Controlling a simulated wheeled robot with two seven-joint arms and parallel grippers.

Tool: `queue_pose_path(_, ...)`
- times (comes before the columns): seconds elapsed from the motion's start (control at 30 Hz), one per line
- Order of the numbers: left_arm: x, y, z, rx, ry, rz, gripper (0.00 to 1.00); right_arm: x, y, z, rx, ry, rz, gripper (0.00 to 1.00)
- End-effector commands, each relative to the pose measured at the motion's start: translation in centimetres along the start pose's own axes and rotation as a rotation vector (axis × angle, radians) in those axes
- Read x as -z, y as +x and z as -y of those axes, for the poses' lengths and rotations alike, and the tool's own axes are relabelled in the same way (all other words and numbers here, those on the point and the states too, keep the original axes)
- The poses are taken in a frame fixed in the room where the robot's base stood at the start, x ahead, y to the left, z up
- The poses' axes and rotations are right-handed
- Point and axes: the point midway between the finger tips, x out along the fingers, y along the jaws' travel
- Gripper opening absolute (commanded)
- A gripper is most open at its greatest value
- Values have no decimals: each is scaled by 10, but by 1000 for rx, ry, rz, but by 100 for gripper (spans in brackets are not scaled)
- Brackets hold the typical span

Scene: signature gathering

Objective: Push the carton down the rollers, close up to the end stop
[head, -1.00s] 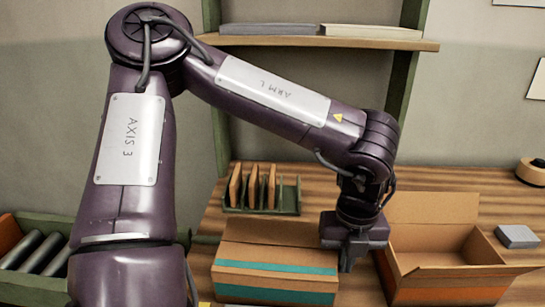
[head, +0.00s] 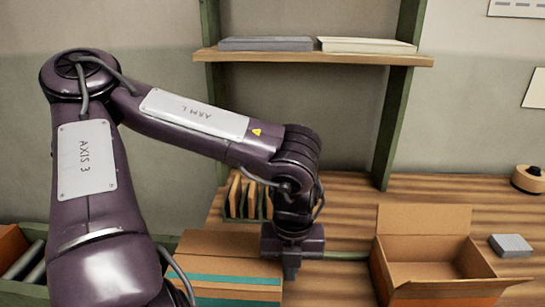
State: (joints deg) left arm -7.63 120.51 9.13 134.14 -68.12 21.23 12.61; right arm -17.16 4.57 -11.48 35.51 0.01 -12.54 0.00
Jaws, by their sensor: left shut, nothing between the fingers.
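The closed brown carton (head: 228,267) with a teal band stands at the bottom centre of the head view. My left gripper (head: 291,272) is shut and empty, pointing down at the carton's right end. It looks close against that end, but I cannot tell whether they touch. Grey rollers (head: 27,262) in a green frame show at the lower left, partly hidden by my left arm. Any rollers under the carton are hidden, and I cannot make out the end stop. My right gripper is out of view.
An open, empty carton (head: 434,270) stands right of my gripper. A green rack (head: 232,215) with brown cards is behind the closed carton. A grey block (head: 511,246) and a tape roll (head: 529,178) lie at the right. An orange-brown box (head: 10,248) shows at the far left.

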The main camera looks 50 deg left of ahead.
Motion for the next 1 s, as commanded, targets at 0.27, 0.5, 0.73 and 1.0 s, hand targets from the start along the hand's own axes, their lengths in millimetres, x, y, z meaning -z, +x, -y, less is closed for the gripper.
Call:
queue_pose_path(0.27, 0, -6, -31, 4, -2, -1, 0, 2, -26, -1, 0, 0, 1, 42)
queue_pose_path(0.5, 0, -5, -55, 0, 4, 1, 0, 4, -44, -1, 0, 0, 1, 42)
queue_pose_path(0.73, 0, -2, -79, -5, 4, 2, 0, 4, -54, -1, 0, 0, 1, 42)
queue_pose_path(1.0, 1, 0, -97, -2, 4, -2, 0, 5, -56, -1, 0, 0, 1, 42)
